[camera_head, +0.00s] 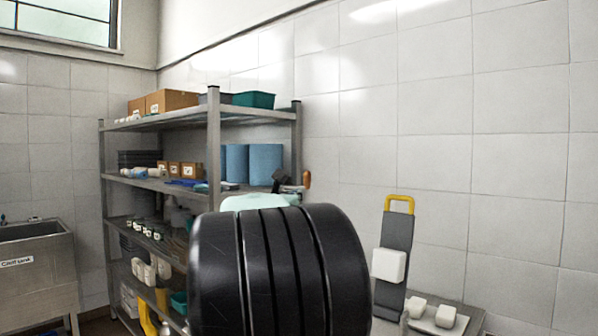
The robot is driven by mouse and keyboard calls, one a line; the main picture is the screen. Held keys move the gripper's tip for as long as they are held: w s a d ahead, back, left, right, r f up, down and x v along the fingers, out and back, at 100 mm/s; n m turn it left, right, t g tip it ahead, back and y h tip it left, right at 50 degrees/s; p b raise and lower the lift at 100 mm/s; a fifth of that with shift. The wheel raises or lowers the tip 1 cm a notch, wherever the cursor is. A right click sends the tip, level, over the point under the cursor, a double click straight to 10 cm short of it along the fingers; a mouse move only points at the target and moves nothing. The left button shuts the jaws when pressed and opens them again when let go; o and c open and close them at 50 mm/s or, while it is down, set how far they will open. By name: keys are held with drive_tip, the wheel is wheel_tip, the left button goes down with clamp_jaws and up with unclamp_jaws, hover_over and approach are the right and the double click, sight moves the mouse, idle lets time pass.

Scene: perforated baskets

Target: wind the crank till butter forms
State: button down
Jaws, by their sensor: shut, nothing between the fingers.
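A pale mint-green rounded top (258,201), which looks like part of the churn, shows just above a large black ribbed cylinder that seems to be a link of my arm. A dark fitting with a grey bar (291,189) sits at its right, and an upright orange-brown grip (307,179) stands at the bar's end, like a crank handle. The body below is hidden behind the black cylinder. My gripper cannot be made out in this view. Any butter or contents cannot be seen.
A metal shelf rack (213,150) with boxes, blue rolls and bins stands behind at left. A steel sink (36,262) is at far left. At right, a grey board with a yellow handle (399,204) stands by a tray (468,318) with white blocks (445,315).

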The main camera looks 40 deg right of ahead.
sight(306, 179)
drive_tip(key=shift+g+h, duration=0.3)
drive_tip(key=shift+g, duration=0.1)
drive_tip(key=p+x, duration=0.2)
drive_tip(key=x, duration=0.2)
drive_tip(key=w+p+x, duration=0.1)
drive_tip(key=p+x, duration=0.2)
drive_tip(key=x, duration=0.1)
drive_tip(key=w+a+r+p+x, duration=0.1)
drive_tip(key=p+x, duration=0.1)
drive_tip(key=x, duration=0.2)
drive_tip(key=shift+w+d+r, duration=0.1)
drive_tip(key=shift+w+d, duration=0.1)
drive_tip(key=shift+w, duration=0.15)
drive_tip(key=shift+d+t+b, duration=0.15)
drive_tip(key=shift+t+b, duration=0.15)
drive_tip(key=shift+b, duration=0.55)
drive_tip(key=shift+b, duration=0.35)
